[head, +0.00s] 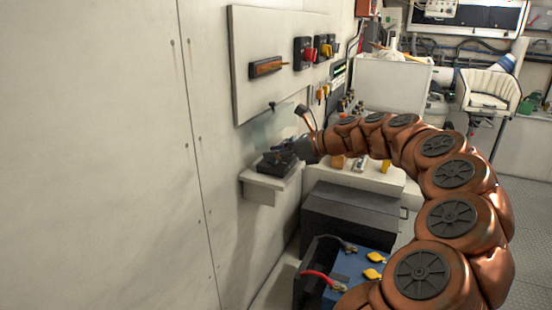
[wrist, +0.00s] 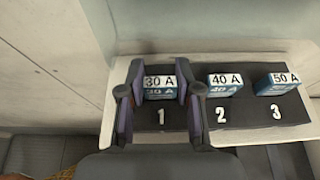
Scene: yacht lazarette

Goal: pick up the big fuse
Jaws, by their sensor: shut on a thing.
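Three blue fuses with white labels stand in a row in a black numbered holder (wrist: 252,120). The 30 A fuse (wrist: 160,84) is at number 1, the 40 A fuse (wrist: 224,84) at 2 and the 50 A fuse (wrist: 277,84) at 3. My gripper (wrist: 158,92) is shut on the 30 A fuse, one finger on each side of it. The fuse still appears to be at its place in the holder. In the head view my gripper (head: 279,149) is over the small wall shelf (head: 264,183); the fuses are too small to make out there.
A wall panel (head: 247,35) above the shelf carries a brown-and-black fitting (head: 266,67) and red and yellow switches. A dark box (head: 350,215) and a blue battery (head: 352,263) with yellow caps stand below right. Bare wall is at left.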

